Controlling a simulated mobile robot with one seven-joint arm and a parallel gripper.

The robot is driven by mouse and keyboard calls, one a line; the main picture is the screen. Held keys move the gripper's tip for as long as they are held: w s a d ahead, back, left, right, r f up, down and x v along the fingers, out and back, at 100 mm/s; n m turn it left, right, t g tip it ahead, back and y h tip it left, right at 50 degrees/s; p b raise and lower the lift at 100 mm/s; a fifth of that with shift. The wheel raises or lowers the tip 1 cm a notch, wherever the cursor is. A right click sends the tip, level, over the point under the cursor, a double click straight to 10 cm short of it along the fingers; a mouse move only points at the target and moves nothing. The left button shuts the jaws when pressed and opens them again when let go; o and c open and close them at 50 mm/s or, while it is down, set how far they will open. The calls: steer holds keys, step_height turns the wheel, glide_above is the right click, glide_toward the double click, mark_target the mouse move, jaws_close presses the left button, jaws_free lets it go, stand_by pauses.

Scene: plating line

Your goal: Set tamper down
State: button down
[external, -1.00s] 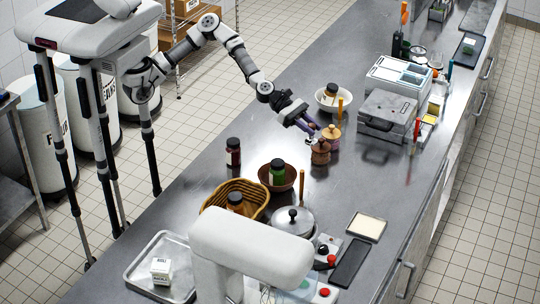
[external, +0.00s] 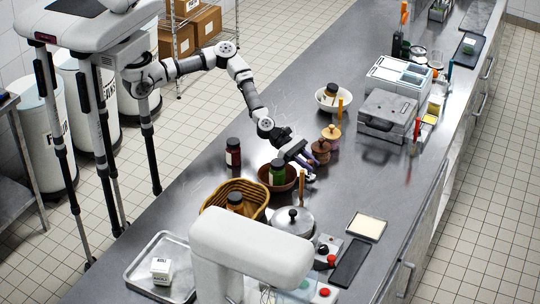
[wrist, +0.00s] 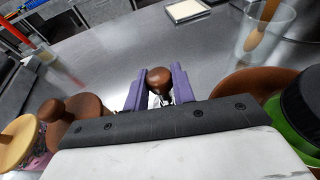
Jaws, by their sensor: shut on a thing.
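The tamper (wrist: 159,79) has a rounded brown wooden handle, seen between the purple fingers in the wrist view. My gripper (wrist: 157,92) is shut on it. Its lower part is mostly hidden by the fingers and the handle. In the external view my gripper (external: 308,174) is low over the steel counter (external: 355,180), just right of the brown bowl and in front of the wooden pots. I cannot tell whether the tamper touches the counter.
The brown bowl (external: 291,180) with a green jar (external: 277,172) is close on one side. A clear glass (wrist: 268,30) holds a wooden utensil. Counter to the right is bare.

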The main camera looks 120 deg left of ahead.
steer(key=shift+f, duration=0.2)
steer(key=shift+f, duration=0.15)
steer(key=c, duration=1.2)
jaws_free()
steer(key=shift+o, duration=0.2)
steer(key=shift+r, duration=0.2)
steer(key=shift+s+a, duration=0.1)
steer(key=shift+s, duration=0.2)
steer(key=b+v, duration=0.3)
steer(key=v, duration=0.7)
steer(key=shift+s, duration=0.1)
steer(key=shift+o, duration=0.4)
steer(key=shift+s+r, duration=0.3)
steer(key=shift+s, duration=0.25)
